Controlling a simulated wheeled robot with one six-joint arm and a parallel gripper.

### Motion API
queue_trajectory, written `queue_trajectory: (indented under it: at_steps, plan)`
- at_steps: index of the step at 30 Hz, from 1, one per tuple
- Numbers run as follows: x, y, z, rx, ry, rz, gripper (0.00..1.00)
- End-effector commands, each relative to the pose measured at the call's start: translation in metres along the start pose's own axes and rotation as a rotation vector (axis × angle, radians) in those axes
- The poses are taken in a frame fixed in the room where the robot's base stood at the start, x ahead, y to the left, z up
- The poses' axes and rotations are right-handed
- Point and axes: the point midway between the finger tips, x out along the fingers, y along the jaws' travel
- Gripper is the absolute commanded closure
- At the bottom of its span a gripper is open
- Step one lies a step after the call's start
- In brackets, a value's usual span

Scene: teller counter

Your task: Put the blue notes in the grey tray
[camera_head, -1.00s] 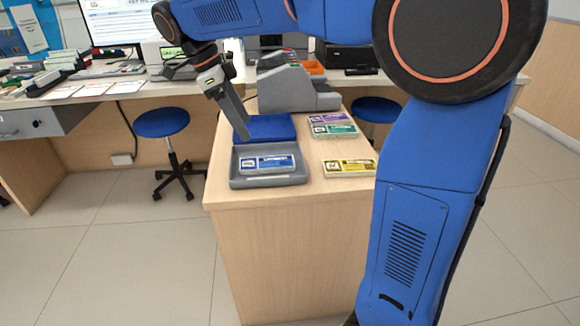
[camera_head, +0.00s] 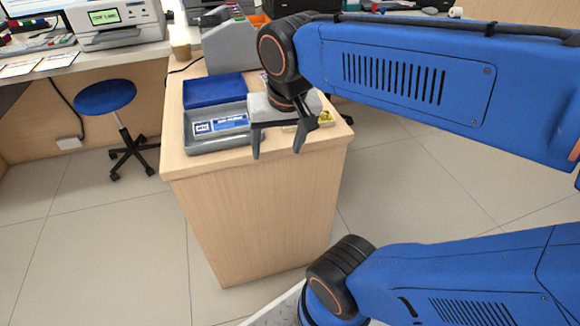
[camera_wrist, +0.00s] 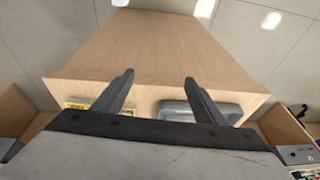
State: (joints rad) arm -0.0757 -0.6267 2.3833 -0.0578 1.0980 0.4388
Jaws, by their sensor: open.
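The bundle of blue notes (camera_head: 220,124) lies flat inside the grey tray (camera_head: 213,148), at the front left of the counter top. My gripper (camera_head: 277,152) is open and empty, to the right of the tray and toward the counter's front edge. Its body overlaps the tray's right end in the head view. In the wrist view, the open fingers (camera_wrist: 159,76) show in front of the counter, and part of the grey tray (camera_wrist: 222,106) shows beyond the right finger. The notes are hidden there.
A blue tray (camera_head: 214,90) stands just behind the grey one. A yellow bundle (camera_head: 326,116) lies to the right, partly hidden by my gripper; it also shows in the wrist view (camera_wrist: 84,105). A grey machine (camera_head: 230,45) stands at the back. A blue stool (camera_head: 105,97) is at left.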

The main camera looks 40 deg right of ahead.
Motion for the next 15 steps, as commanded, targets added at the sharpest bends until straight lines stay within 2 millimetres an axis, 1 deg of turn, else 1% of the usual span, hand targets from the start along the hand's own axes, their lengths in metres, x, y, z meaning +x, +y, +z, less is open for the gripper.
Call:
queue_trajectory:
  at_steps: [1,3,6,10,15]
  plan:
    - [0.005,0.007,0.012,-0.058,0.022,-0.015,0.35]
    - [0.013,0.012,0.023,-0.15,0.051,-0.03,0.35]
    - [0.021,0.018,0.035,-0.248,0.087,-0.044,0.35]
    - [0.027,0.021,0.044,-0.322,0.113,-0.049,0.35]
    - [0.029,0.022,0.045,-0.343,0.119,-0.05,0.35]
